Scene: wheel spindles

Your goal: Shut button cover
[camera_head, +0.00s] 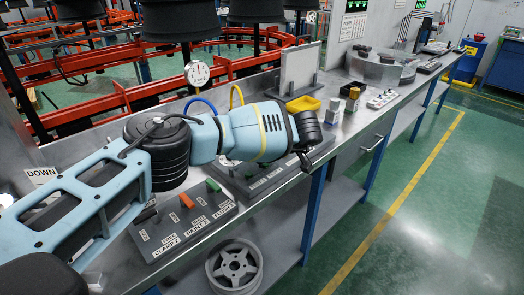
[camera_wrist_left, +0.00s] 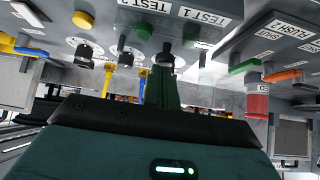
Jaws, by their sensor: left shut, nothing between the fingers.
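My left arm reaches in from the left in the head view, over the bench. My left gripper (camera_head: 305,165) is mostly hidden behind its dark wrist, above a grey control panel (camera_head: 262,187). In the left wrist view the scene appears upside down, and my left gripper (camera_wrist_left: 165,62) is shut and empty, its fingertips near panel controls and the TEST 1 (camera_wrist_left: 203,17) and TEST 2 (camera_wrist_left: 140,4) labels. Whether the fingertips touch anything is unclear. A red and grey cylinder (camera_wrist_left: 257,98) stands right of the fingers. I cannot make out the button cover with certainty.
A nearer panel (camera_head: 185,225) carries an orange switch (camera_head: 187,201) and a green switch (camera_head: 213,185). A wheel (camera_head: 234,267) lies on the lower shelf.

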